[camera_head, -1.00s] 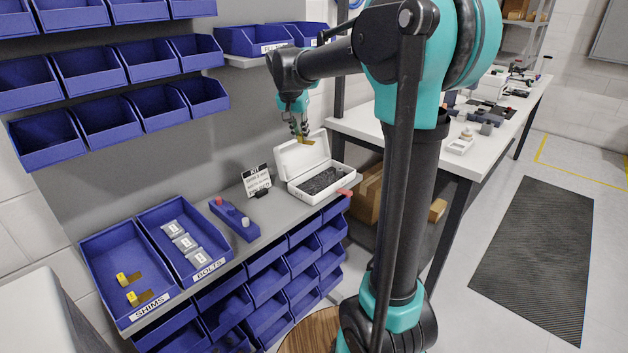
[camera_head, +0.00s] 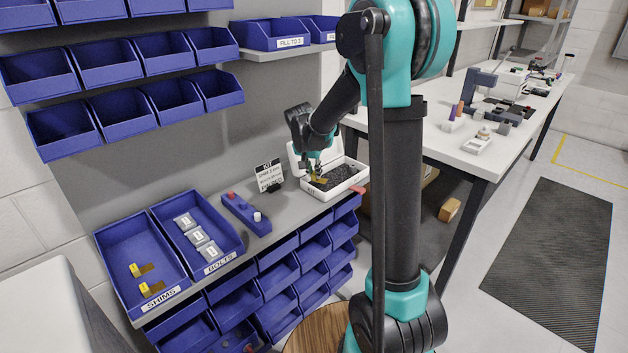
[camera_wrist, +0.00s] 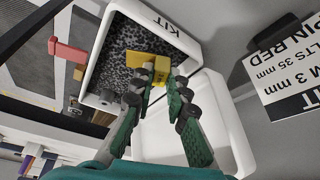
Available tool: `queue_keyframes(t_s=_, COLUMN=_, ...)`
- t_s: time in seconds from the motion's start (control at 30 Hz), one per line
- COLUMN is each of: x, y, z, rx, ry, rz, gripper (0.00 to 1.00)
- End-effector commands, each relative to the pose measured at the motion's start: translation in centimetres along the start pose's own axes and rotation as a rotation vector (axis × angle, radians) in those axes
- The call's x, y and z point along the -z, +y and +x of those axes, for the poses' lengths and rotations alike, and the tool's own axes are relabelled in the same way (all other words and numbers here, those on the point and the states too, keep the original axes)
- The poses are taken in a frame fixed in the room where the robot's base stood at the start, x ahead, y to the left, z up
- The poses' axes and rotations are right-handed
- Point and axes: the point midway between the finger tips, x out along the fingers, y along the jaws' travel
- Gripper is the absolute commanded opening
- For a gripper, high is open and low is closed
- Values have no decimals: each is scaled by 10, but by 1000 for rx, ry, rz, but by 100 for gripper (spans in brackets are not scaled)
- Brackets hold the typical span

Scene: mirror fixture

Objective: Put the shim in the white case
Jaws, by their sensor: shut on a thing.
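The white case (camera_head: 352,186) stands open on the grey shelf, with dark foam inside; its lid is raised at the back. In the wrist view its rim (camera_wrist: 91,62) and "KIT" lettering show. My gripper (camera_head: 315,176) is over the case and pointing down. In the wrist view my gripper (camera_wrist: 155,78) is shut on a yellow shim (camera_wrist: 148,60), which is over the foam. I cannot tell whether the shim touches the foam. Two other yellow-tagged shims (camera_head: 146,288) lie in the blue bin labelled SHIMS (camera_head: 118,240).
A BOLTS bin (camera_head: 222,232) holds several grey packets. A blue block (camera_head: 240,214) with red and white pegs and a KIT sign (camera_head: 269,176) stand left of the case. A red tab (camera_wrist: 68,51) sticks out beside the case. Blue bins hang above.

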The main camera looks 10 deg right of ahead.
Motion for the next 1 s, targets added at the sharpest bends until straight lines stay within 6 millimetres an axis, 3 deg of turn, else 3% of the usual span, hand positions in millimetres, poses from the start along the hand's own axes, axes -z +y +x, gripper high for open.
queue_keyframes(t_s=0.23, x=-12, y=0, z=29, rx=0, ry=0, rz=0, gripper=0)
queue_keyframes(t_s=0.63, x=-14, y=0, z=34, rx=0, ry=0, rz=0, gripper=0)
queue_keyframes(t_s=0.67, x=-14, y=0, z=34, rx=0, ry=0, rz=0, gripper=17)
queue_keyframes(t_s=0.7, x=-14, y=0, z=33, rx=0, ry=0, rz=0, gripper=22)
queue_keyframes(t_s=1.0, x=-14, y=0, z=33, rx=0, ry=0, rz=0, gripper=23)
